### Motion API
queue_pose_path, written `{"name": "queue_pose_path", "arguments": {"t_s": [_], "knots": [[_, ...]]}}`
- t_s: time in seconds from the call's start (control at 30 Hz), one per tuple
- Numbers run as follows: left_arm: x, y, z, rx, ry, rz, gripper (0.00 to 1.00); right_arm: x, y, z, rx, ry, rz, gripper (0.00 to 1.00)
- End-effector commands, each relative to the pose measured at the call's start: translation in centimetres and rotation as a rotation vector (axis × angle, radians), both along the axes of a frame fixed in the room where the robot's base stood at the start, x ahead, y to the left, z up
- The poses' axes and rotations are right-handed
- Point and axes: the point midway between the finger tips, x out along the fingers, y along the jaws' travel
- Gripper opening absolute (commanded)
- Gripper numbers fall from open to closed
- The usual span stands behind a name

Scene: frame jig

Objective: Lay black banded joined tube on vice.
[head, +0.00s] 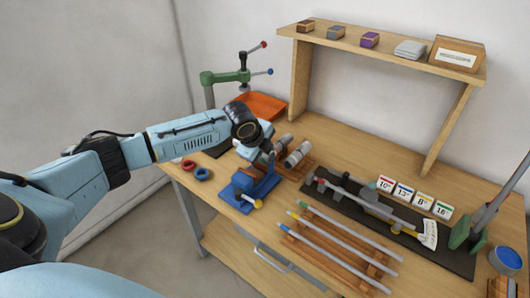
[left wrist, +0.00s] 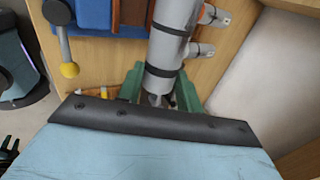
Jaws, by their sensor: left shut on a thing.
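The grey tube with black bands (left wrist: 172,38) runs up the left wrist view from my left gripper (left wrist: 155,92). That gripper is shut on its near end, with a green part showing on either side. The blue vice (head: 257,186) stands near the bench's front left. In the left wrist view, the tube passes beside or over the vice's brown jaw (left wrist: 132,14); I cannot tell whether they touch. In the head view, my left gripper (head: 267,152) is just behind and above the vice, its fingers mostly hidden.
A green press (head: 226,77) and orange tray (head: 262,106) lie behind. A rack of long rods (head: 335,247) and a black mat (head: 455,258) fill the right side.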

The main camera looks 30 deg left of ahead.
Motion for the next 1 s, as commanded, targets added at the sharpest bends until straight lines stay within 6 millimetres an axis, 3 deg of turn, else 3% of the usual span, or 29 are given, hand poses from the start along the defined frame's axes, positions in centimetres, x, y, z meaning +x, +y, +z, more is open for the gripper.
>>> {"name": "queue_pose_path", "arguments": {"t_s": [0.67,1.0], "knots": [[0.0,0.0,-6.4,0.001,-0.002,0.0,0.0,0.1,0.2,-7.2,0.003,-0.001,-0.001,0.36],[0.1,0.0,-8.7,-0.001,-0.001,0.001,0.0,0.1,0.3,-8.0,0.004,-0.001,-0.002,0.36]]}}
